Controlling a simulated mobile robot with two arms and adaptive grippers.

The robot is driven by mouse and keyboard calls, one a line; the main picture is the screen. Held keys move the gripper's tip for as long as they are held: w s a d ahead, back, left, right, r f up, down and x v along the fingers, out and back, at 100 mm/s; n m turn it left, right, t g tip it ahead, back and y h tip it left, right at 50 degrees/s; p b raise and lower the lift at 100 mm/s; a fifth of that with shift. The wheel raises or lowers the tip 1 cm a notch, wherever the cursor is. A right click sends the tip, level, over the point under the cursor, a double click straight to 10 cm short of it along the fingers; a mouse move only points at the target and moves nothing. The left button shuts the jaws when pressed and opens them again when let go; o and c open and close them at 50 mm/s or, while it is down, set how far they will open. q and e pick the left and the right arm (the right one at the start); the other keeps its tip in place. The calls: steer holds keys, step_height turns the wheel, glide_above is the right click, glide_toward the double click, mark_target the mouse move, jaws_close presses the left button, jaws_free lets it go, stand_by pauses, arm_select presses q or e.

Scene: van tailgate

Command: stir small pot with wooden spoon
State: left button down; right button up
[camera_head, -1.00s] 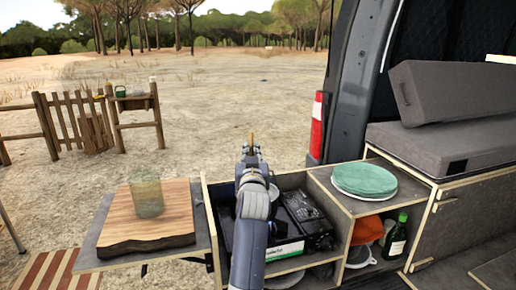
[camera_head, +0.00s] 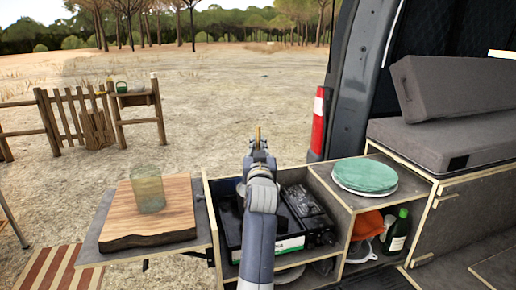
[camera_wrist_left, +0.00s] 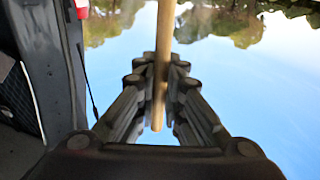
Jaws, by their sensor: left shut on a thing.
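My left gripper (camera_head: 259,148) is shut on the wooden spoon (camera_head: 258,134), above the open compartment of the van's kitchen unit. In the left wrist view the pale round handle of the wooden spoon (camera_wrist_left: 161,70) runs between the two fingers of my left gripper (camera_wrist_left: 163,75). One end of the handle shows between the fingers, and the other end runs out of the picture. The spoon's bowl is not in view. My left arm covers part of the compartment. My right gripper is not in view.
A black stove (camera_head: 286,228) sits in the compartment under my arm. On the left a cutting board (camera_head: 125,222) with a glass (camera_head: 148,190) lies on a side shelf. Plates (camera_head: 364,176) stand on the right counter, with a green bottle (camera_head: 397,233) below.

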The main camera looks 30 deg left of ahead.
arm_select(q)
steer(key=shift+r+p, duration=2.9)
steer(key=shift+r, duration=0.95)
step_height(320, 180, up, 5)
steer(key=p, duration=0.4)
steer(key=shift+f, duration=0.1)
